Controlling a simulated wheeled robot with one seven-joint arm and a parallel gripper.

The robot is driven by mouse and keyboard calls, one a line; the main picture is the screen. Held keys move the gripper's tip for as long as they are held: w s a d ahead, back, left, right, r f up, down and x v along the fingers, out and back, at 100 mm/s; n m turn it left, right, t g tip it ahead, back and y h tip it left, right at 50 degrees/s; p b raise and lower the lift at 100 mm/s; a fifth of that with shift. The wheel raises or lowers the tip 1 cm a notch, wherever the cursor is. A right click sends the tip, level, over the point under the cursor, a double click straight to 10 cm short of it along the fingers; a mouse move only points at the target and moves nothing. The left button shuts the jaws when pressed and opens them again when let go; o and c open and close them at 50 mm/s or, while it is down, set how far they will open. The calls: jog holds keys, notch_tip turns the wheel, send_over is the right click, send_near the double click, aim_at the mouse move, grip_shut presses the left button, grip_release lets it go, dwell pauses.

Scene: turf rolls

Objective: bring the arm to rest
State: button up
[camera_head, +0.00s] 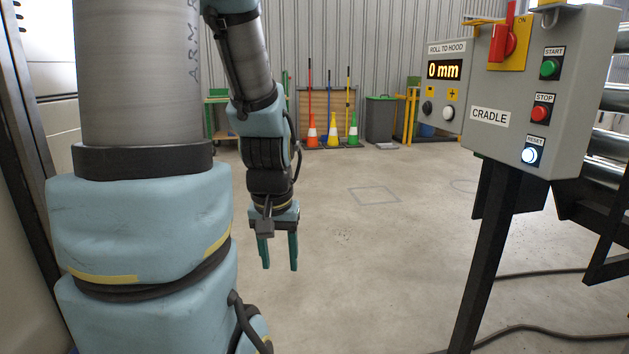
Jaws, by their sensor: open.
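My gripper (279,252) hangs at the end of my arm, left of the picture's middle, with its two teal fingers pointing down. The fingers are apart and nothing shows between them. The gripper is in the air over bare concrete floor, apart from everything around it. My arm's large blue and grey links fill the left side of the view. The far end of the arm reaches down from the top edge.
A grey control box (545,85) labelled CRADLE stands on a dark post (490,240) at right. Its display (444,69) reads 0 mm. Cables (545,332) lie on the floor at right. Cones (333,130) and a bin (381,120) stand at the back wall. The middle floor is clear.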

notch_tip(320, 180, up, 30)
jog(key=p, duration=3)
jog(key=shift+s+r, duration=0.15)
jog(key=shift+s, duration=0.1)
